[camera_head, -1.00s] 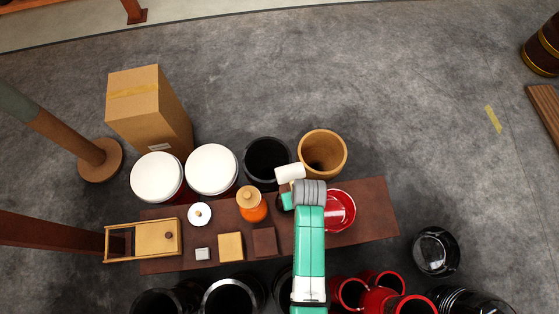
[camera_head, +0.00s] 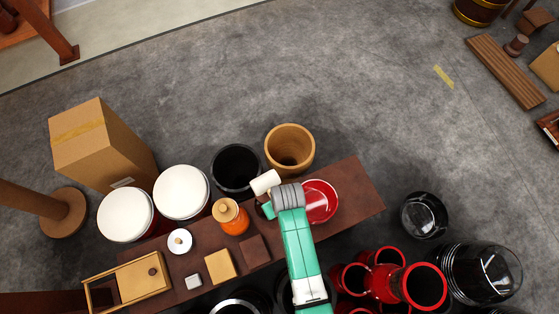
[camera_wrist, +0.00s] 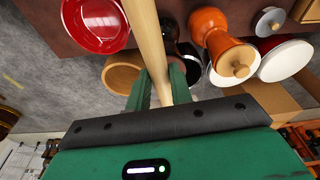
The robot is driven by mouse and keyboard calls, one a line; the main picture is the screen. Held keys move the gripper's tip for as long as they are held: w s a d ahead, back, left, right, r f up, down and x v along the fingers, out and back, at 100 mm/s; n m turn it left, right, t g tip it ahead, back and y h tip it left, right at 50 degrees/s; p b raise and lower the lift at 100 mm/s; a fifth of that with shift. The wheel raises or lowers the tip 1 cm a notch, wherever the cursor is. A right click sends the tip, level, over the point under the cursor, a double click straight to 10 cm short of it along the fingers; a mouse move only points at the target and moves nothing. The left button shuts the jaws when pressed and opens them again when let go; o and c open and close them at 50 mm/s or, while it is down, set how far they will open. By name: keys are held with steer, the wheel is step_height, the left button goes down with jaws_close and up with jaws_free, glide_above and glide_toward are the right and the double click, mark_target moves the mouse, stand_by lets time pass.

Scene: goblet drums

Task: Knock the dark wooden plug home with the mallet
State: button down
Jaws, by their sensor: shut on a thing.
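My gripper (camera_head: 268,208) is shut on the wooden handle of the mallet, above the brown table. In the wrist view the pale handle (camera_wrist: 151,45) runs between the fingers (camera_wrist: 158,88); the head is not clear there. A small dark brown wooden piece (camera_head: 516,45), which may be the plug, stands at the far right, beside a plank and well away from my gripper. An orange goblet drum (camera_head: 236,224) with a lighter wooden piece (camera_head: 226,209) on top stands on the table, left of my gripper.
The brown table (camera_head: 352,190) also bears a red bowl (camera_head: 319,203), small blocks and a wooden box (camera_head: 142,278). White-topped drums, a black bucket (camera_head: 235,167) and a tan tub (camera_head: 289,147) stand behind it. Black and red drums crowd the front. Floor toward the plank (camera_head: 505,70) is open.

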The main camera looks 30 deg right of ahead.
step_height(320, 180, down, 5)
steer(key=b, duration=0.4)
step_height(320, 180, up, 5)
steer(key=p, duration=0.5)
steer(key=shift+f, duration=0.25)
